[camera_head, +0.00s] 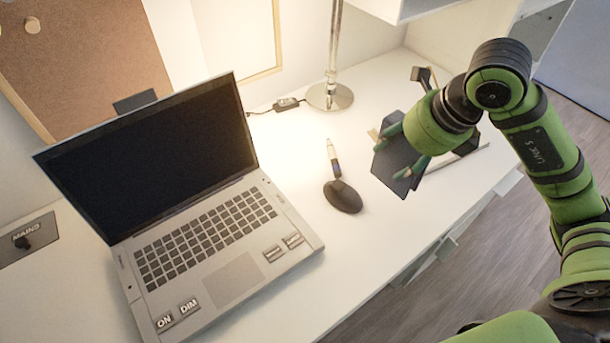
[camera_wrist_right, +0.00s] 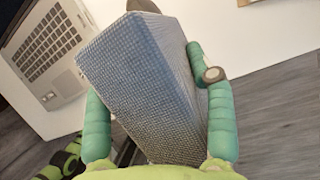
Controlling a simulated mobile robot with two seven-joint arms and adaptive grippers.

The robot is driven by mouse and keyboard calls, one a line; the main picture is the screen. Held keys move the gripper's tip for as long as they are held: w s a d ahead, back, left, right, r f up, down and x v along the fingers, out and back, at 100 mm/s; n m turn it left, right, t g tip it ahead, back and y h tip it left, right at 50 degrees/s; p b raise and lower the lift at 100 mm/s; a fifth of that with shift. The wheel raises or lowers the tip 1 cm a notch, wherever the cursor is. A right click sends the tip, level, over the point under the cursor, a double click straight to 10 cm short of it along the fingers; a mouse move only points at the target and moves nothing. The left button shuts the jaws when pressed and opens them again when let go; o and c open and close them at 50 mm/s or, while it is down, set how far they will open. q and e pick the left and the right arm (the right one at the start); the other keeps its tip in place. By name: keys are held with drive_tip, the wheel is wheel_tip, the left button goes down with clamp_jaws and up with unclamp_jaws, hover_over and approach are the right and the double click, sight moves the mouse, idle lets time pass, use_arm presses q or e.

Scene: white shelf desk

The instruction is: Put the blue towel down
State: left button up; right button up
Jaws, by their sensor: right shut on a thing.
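The blue towel (camera_head: 393,171) looks like a dark folded slab in the head view, held above the right part of the white desk. My right gripper (camera_head: 394,151) is shut on it, with green fingers on either side. In the right wrist view the towel (camera_wrist_right: 145,75) is a blue woven block filling the space between the two green fingers (camera_wrist_right: 150,72). Whether its lower edge touches the desk cannot be told. My left gripper is not in view.
An open laptop (camera_head: 222,235) covers the left of the white desk (camera_head: 385,235). A dark stand (camera_head: 466,145) is behind the gripper. The front strip is clear.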

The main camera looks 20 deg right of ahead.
drive_tip(key=w+f, duration=0.3)
drive_tip(key=w+f+p, duration=0.1)
drive_tip(key=w+f, duration=0.3)
drive_tip(key=w+f+p, duration=0.1)
drive_tip(key=w+f, duration=0.2)
drive_tip(key=w, duration=0.1)
drive_tip(key=shift+w+a+f, duration=0.2)
drive_tip(key=shift+a+f, duration=0.05)
drive_tip(key=shift+a, duration=0.1)
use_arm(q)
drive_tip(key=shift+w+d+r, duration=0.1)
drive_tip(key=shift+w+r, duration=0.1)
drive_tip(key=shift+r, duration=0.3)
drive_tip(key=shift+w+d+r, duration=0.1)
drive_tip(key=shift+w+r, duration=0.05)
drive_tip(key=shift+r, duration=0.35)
use_arm(e)
drive_tip(key=shift+f, duration=0.2)
drive_tip(key=shift+f, duration=0.15)
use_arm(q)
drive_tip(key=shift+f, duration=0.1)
use_arm(e)
drive_tip(key=o, duration=1.3)
